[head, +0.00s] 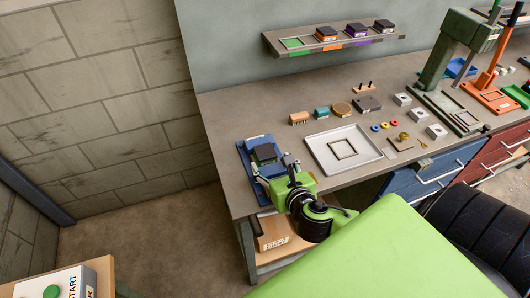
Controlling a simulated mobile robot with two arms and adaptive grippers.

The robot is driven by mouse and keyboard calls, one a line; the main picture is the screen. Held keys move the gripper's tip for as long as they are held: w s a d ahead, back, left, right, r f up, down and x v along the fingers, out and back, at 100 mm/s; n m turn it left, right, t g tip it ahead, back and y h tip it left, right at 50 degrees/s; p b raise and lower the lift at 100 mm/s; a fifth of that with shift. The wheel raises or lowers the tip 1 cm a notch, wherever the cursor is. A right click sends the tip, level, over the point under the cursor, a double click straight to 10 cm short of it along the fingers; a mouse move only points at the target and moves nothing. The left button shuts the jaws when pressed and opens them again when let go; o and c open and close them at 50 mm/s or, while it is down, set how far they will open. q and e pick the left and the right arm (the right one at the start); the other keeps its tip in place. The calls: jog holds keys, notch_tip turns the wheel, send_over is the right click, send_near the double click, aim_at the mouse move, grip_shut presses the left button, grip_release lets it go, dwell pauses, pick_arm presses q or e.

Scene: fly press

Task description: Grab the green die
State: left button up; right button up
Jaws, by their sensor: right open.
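The green die (265,152) is a dark block with a green top. It sits on a blue fixture (250,146) at the left end of the workbench. My right gripper (284,166) is just to the right of the die, over the fixture's right side, with its jaws open. The wrist hides part of the fixture, and I cannot tell whether a finger touches the die. My left gripper is not in view.
A wall shelf (333,42) holds several dark dies and an empty green-marked place (292,43) at its left. A pale tray (318,146) lies right of my gripper. Small parts lie behind it. A green press (440,65) stands further right.

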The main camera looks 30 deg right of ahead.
aim_at(267, 154)
jog(key=shift+w+f, duration=0.1)
jog(key=shift+w, duration=0.2)
jog(key=shift+w+d+p, duration=0.3)
jog(key=shift+w+p, duration=0.1)
jog(key=shift+w, duration=0.25)
jog(key=p+x, duration=0.1)
jog(key=x, duration=0.2)
jog(key=shift+f, duration=0.1)
jog(key=shift+w+d+f, duration=0.1)
jog(key=shift+w+f, duration=0.05)
jog(key=shift+w, duration=0.15)
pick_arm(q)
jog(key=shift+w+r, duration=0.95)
pick_arm(e)
jog(key=c, duration=1.7)
grip_shut()
